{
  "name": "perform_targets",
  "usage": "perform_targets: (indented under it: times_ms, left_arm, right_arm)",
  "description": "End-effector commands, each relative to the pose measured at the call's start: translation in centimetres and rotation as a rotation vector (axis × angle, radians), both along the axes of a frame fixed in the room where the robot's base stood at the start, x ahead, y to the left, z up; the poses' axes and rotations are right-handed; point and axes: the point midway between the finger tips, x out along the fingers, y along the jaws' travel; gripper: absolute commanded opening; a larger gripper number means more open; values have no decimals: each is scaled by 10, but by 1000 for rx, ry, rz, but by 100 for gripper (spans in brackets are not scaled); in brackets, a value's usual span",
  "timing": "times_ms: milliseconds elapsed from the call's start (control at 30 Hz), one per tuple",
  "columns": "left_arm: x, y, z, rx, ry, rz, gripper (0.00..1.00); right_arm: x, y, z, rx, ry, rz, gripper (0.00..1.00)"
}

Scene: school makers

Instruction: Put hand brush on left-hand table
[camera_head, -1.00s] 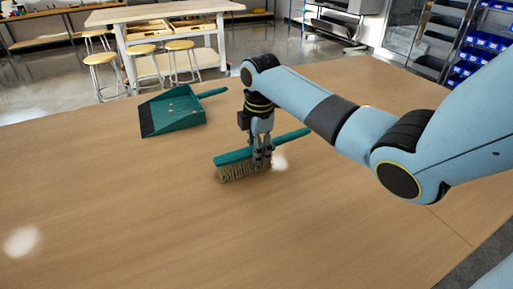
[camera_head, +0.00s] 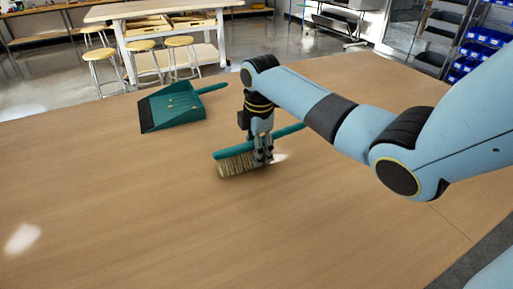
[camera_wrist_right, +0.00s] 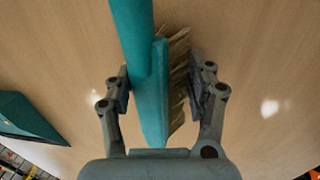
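In the right wrist view, the brush (camera_wrist_right: 153,85) lies between the two fingers of the right gripper (camera_wrist_right: 158,88). Whether the bristles touch the table is hard to tell. My left gripper is not in view.
A teal dustpan (camera_head: 172,107) lies on the wooden table (camera_head: 110,200) behind and left of the brush. A workbench (camera_head: 165,11) with stools (camera_head: 142,46) stands beyond the table's far edge. The table's left and front areas are clear.

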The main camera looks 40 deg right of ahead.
Motion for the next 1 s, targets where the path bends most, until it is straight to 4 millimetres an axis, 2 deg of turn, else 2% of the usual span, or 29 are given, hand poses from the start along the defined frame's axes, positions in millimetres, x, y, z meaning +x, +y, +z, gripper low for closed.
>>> perform_targets:
  times_ms: [133,267,600,700,833,1000]
  left_arm:
    - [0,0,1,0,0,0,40]
    - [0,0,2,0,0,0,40]
    - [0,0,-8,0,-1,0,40]
    - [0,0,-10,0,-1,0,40]
    - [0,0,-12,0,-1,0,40]
    - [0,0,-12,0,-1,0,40]
  right_arm:
    - [0,0,3,0,-1,0,54]
    - [1,-1,19,-2,-5,1,54]
    - [-5,1,95,-2,-7,1,54]
    - [-7,2,113,-2,-4,0,54]
    - [-8,3,128,-2,-5,0,54]
    - [-10,3,133,-1,-2,0,54]
